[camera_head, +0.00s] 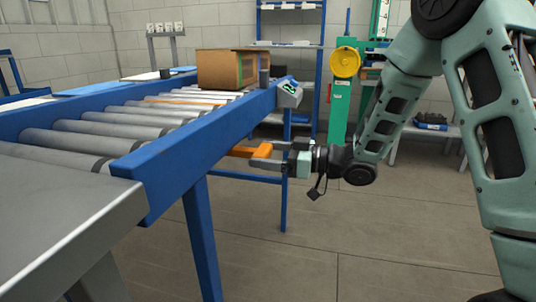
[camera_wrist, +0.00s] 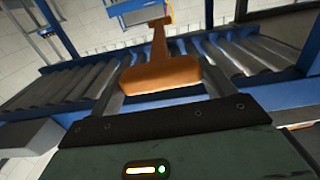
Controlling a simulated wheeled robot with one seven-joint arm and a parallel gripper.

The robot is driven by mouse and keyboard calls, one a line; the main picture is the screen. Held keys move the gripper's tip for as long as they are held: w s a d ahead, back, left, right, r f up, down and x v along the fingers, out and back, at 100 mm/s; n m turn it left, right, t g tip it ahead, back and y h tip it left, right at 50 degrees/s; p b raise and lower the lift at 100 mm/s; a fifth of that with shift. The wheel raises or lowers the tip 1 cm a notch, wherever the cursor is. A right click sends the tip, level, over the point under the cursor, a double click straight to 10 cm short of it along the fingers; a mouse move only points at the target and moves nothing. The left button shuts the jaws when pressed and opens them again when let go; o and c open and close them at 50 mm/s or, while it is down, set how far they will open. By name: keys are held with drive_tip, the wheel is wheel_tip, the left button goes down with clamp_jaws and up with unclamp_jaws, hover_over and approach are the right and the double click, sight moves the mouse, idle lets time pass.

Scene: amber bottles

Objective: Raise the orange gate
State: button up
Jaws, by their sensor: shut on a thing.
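The orange gate shows in the head view as a thin orange bar (camera_head: 190,101) lying low among the conveyor rollers. Its orange handle (camera_head: 248,151) sticks out past the blue side rail, below the rail's top edge. My gripper (camera_head: 272,158) is at the right side of the conveyor, shut on the handle. In the wrist view the wide end of the handle (camera_wrist: 160,74) sits between my two fingers (camera_wrist: 160,88), and its stem runs away toward the conveyor. The link between handle and bar is hidden behind the rail.
A cardboard box (camera_head: 226,69) stands on the rollers just behind the bar. The blue side rail (camera_head: 215,130) runs close to my gripper, with a small grey device (camera_head: 289,94) on it. A green post with a yellow disc (camera_head: 345,62) stands behind.

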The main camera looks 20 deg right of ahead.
wheel_tip(320, 180, up, 4)
drive_tip(key=p, duration=0.3)
drive_tip(key=shift+r, duration=0.25)
drive_tip(key=o, duration=1.3)
drive_tip(key=shift+d, duration=0.1)
drive_tip(key=p+v, duration=0.3)
drive_tip(key=v, duration=1.4)
drive_tip(key=shift+s+p, duration=0.15)
drive_tip(key=shift+p, duration=0.2)
